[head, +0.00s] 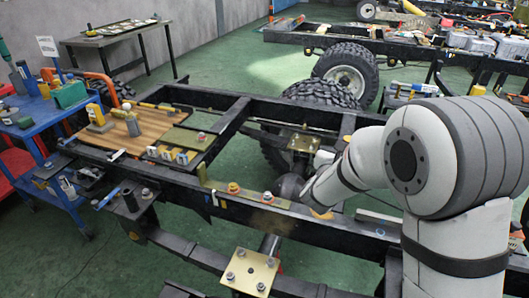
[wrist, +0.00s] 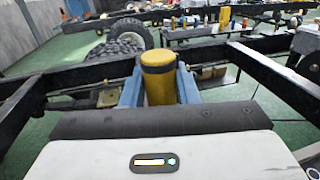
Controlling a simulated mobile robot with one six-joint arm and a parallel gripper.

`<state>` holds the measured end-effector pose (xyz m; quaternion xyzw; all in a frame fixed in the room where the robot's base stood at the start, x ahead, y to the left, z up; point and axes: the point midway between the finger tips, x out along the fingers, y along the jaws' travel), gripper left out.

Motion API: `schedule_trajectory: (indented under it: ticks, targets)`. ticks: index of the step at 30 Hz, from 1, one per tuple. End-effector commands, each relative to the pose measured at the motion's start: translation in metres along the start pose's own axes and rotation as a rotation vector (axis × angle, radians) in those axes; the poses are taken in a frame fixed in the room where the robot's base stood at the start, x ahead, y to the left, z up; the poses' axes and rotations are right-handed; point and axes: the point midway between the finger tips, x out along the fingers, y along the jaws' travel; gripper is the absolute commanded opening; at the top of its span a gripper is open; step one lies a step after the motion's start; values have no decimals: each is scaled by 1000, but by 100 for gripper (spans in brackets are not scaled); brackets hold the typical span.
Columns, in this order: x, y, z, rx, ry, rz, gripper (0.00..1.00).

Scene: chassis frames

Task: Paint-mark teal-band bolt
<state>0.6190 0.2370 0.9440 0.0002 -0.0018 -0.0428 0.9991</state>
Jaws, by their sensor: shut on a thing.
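In the wrist view, my gripper (wrist: 160,80) has its two blue-grey fingers closed on a yellow cylinder (wrist: 159,87). The cylinder has a dark band near its top and looks like a paint marker; its tip is not visible. In the head view, my arm reaches in from the right over the black frame, and the fingers are hard to make out there. Several bolts stand on a gold plate (head: 250,272) at the front. I cannot tell which bolt has a teal band.
The black chassis frame (head: 230,207) crosses the head view. A wooden board (head: 120,137) with bottles and small blocks lies on its left. A blue cart (head: 45,125) stands at far left. Wheels (head: 347,68) and a second loaded chassis are behind. Green floor lies open between.

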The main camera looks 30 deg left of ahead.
Motion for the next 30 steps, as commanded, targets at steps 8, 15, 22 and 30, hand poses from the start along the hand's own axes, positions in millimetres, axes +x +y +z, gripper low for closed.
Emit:
schedule_trajectory:
  ticks: [8,15,22,30]
  targets:
    - [-65,140,13,5,-5,180,5]
    - [-102,188,27,2,-3,261,5]
    - [-106,193,24,0,-1,271,5]
    - [-106,193,-1,0,-3,269,5]
